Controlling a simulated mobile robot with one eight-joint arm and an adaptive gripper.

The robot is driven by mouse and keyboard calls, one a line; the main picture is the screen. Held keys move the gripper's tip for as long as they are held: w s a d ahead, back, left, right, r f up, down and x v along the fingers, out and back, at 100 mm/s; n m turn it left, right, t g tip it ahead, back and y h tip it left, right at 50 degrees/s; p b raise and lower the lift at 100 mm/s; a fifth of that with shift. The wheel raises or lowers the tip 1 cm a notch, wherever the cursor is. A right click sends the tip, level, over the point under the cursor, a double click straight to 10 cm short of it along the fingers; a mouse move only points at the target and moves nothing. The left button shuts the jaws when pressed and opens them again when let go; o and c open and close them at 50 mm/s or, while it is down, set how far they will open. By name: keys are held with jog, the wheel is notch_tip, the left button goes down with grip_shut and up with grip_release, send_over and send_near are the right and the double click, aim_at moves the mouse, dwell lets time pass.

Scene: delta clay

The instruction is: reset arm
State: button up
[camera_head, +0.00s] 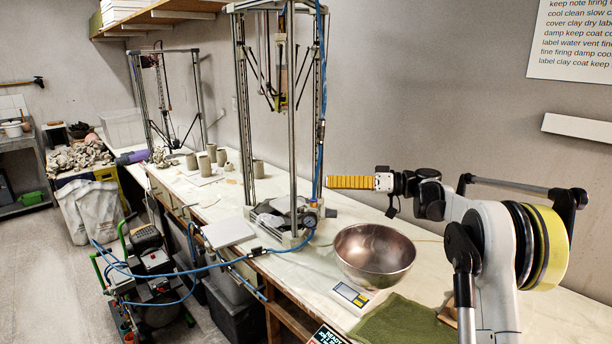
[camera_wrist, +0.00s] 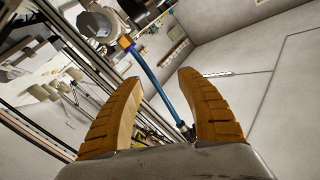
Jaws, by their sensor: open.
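My gripper (camera_head: 352,182) is raised above the bench at the right, pointing left toward the frame of the near delta printer (camera_head: 292,120). Its yellow-orange fingers look like one bar in the head view. In the wrist view my gripper (camera_wrist: 158,100) shows two ribbed fingers spread apart, with nothing between them. Behind the fingers are a blue hose (camera_wrist: 152,80) and metal posts of the printer. My arm reaches in from the right and is bent at the elbow.
A metal bowl (camera_head: 375,255) stands on the bench below my gripper, beside a small scale (camera_head: 350,295) and a green cloth (camera_head: 405,322). Several clay cups (camera_head: 258,169) stand farther back. A wall shelf (camera_head: 578,127) is at the right. Air above the bowl is clear.

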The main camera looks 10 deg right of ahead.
jog(key=s+a+m+h, duration=0.3)
jog(key=s+a+h, duration=0.1)
jog(key=s, duration=0.4)
jog(key=s+a+m+h, duration=0.3)
jog(key=s+h, duration=0.1)
jog(key=s, duration=0.5)
jog(key=s+d+f+m+t+h, duration=0.1)
jog(key=s+d+f+h, duration=0.1)
jog(key=s, duration=0.6)
jog(key=s+d+f+m+h, duration=0.1)
jog(key=s+d+f+h, duration=0.2)
jog(key=s+f, duration=0.3)
jog(key=s+d+f+m+t+h, duration=0.1)
jog(key=s+d+f+h, duration=0.2)
jog(key=s, duration=0.7)
notch_tip(320, 180, down, 2)
jog(key=shift+s+t+h, duration=0.2)
jog(key=shift+t+h, duration=0.1)
jog(key=shift+h, duration=0.2)
